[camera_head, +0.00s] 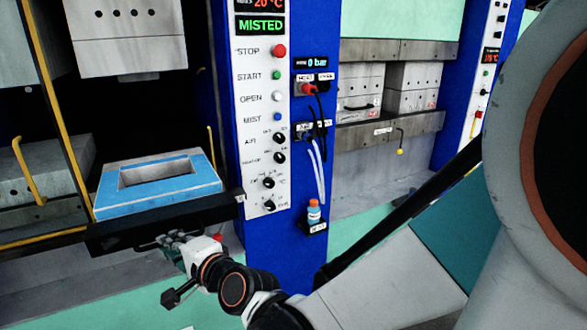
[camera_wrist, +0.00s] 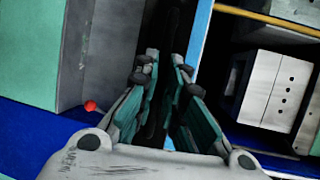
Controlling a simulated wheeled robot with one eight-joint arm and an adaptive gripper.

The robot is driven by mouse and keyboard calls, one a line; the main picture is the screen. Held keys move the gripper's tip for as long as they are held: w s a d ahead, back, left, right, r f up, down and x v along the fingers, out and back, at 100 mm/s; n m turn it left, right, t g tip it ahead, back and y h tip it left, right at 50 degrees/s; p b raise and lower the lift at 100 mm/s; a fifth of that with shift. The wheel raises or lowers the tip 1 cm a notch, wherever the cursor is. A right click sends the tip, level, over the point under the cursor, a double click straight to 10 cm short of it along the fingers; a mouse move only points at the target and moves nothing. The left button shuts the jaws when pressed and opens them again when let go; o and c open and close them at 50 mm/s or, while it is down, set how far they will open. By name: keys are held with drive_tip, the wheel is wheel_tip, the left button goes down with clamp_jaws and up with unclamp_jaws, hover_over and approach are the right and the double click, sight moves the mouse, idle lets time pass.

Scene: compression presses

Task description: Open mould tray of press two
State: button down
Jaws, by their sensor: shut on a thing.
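A blue-edged mould half (camera_head: 158,180) with a rectangular hollow sits on the black mould tray (camera_head: 165,215) at the left press. My gripper (camera_head: 172,241) is low at the tray's front edge, shut on what looks like the dark tray handle (camera_head: 148,243). In the wrist view my gripper's fingers (camera_wrist: 165,75) close around a dark bar, which looks like the same handle. The fingers hide much of it, and the exact contact is hard to see.
A blue column with a control panel (camera_head: 263,120) stands right of the tray, its display reading MISTED. A small bottle (camera_head: 313,211) sits on its bracket. A yellow-edged door frame (camera_head: 58,110) stands at left. Another press (camera_head: 385,90) is behind. In the wrist view a red ball knob (camera_wrist: 90,106) is beside the fingers.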

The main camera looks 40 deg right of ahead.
drive_tip(key=s, duration=0.1)
drive_tip(key=s+a, duration=0.1)
drive_tip(key=s, duration=0.1)
drive_tip(key=shift+s+f, duration=0.2)
drive_tip(key=shift+s, duration=0.05)
drive_tip(key=c, duration=1.8)
unclamp_jaws()
drive_tip(key=shift+w, duration=0.15)
drive_tip(key=shift+o, duration=0.6)
drive_tip(key=shift+w+f, duration=0.1)
drive_tip(key=shift+w, duration=0.05)
drive_tip(key=v, duration=0.7)
drive_tip(key=shift+s, duration=0.25)
